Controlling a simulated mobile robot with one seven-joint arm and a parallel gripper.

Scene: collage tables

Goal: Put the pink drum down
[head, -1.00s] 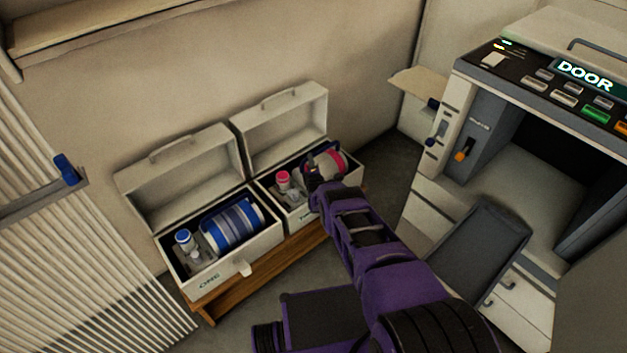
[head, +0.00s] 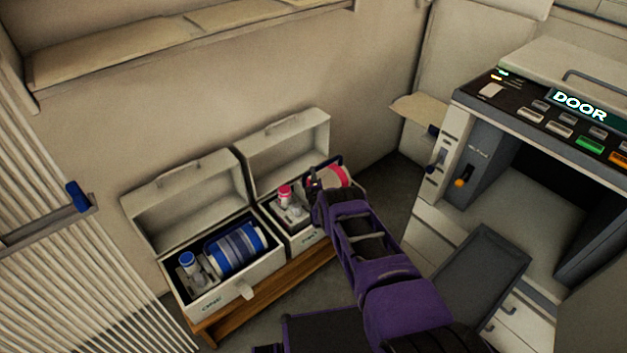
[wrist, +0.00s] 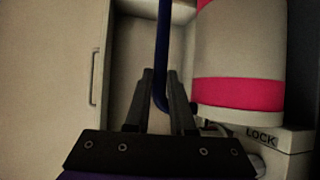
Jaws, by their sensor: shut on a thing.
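The pink drum (head: 330,176) is cream with pink bands and shows behind my gripper (head: 315,182) at the right of the second white case (head: 301,242). It also shows at the upper right in the wrist view (wrist: 238,60). My gripper is shut on the drum's dark blue handle (wrist: 162,45), which runs between the fingers (wrist: 160,78). The drum appears raised at the case's right end. My arm hides its lower part, so I cannot tell whether it touches the case.
A pink-capped bottle (head: 285,194) stands in the second case. The first case (head: 216,303) holds a blue drum (head: 236,248) and a blue-capped bottle (head: 188,265). Both open cases sit on a wooden bench (head: 285,276). A machine with a DOOR panel (head: 580,104) stands at right.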

